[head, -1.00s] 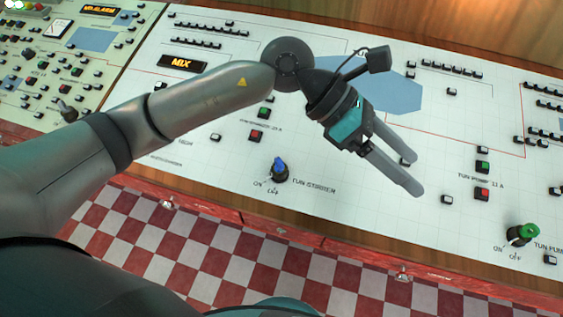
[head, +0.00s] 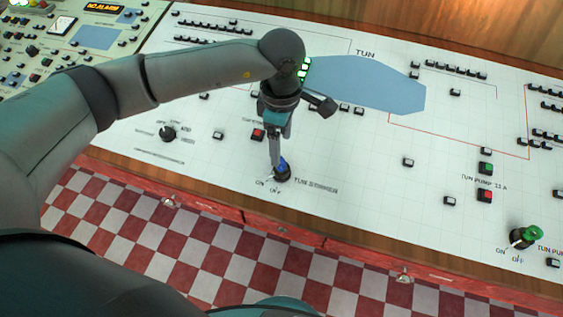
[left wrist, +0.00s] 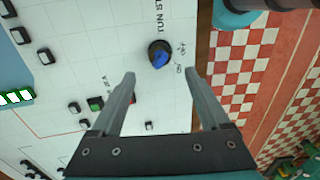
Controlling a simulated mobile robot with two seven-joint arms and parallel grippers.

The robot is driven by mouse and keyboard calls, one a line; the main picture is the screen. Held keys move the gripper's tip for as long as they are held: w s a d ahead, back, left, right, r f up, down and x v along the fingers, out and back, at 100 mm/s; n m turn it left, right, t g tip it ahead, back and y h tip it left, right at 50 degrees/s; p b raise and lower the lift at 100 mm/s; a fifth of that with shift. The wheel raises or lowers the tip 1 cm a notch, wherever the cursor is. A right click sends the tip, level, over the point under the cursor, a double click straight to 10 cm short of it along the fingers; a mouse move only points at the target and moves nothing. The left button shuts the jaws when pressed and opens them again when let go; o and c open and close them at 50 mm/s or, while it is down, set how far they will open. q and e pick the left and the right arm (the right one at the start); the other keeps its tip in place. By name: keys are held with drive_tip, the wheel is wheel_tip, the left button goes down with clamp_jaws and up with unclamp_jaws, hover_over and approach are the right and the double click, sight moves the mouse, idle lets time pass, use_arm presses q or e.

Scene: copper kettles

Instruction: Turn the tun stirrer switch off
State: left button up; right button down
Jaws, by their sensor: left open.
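The tun stirrer switch (head: 283,173) is a blue knob on a round black base, on the white panel near its front edge. ON and OFF are printed beside it, and TUN STIRRER to its right. My left gripper (head: 274,160) points down at the switch in the head view and partly covers it. In the left wrist view, the switch (left wrist: 159,55) shows just beyond the gap between the open, empty fingers of the left gripper (left wrist: 160,73). I cannot tell whether a finger touches the knob, or which mark the knob points to. My right gripper is not in view.
A green tun pump switch (head: 527,234) stands at the right of the panel (head: 350,190). A red button (head: 258,134) is close behind the left gripper. A black rotary knob (head: 168,132) is to the left. Panel between the two coloured switches is mostly clear.

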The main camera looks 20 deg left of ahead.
use_arm(q)
wheel_tip(320, 180, down, 8)
drive_tip(key=shift+f+b, duration=0.25)
drive_tip(key=shift+b, duration=0.05)
clamp_jaws()
idle(0.6)
